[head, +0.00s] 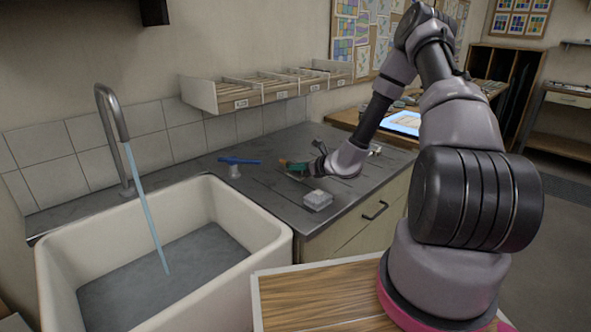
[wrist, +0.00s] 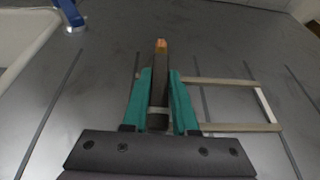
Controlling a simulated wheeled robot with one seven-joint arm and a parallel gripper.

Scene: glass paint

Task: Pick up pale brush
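My gripper (wrist: 161,78) has two teal fingers and points down low over the grey counter. In the wrist view a slim dark brown bar with an orange-lit tip (wrist: 160,46) lies between the fingers and reaches past their tips. It may be the brush, but its pale colour does not show. The fingers are close along both its sides; I cannot tell if they press on it. In the head view my gripper (head: 297,166) is over the counter, and the thing at its fingers is too small to make out.
A pale rectangular frame (wrist: 268,104) lies right of the fingers. A blue tool (head: 240,161) rests on a small stand left of my gripper. A clear box (head: 318,200) is near the counter's front edge. A sink (head: 262,252) with running water is at left, a shelf (head: 262,90) behind.

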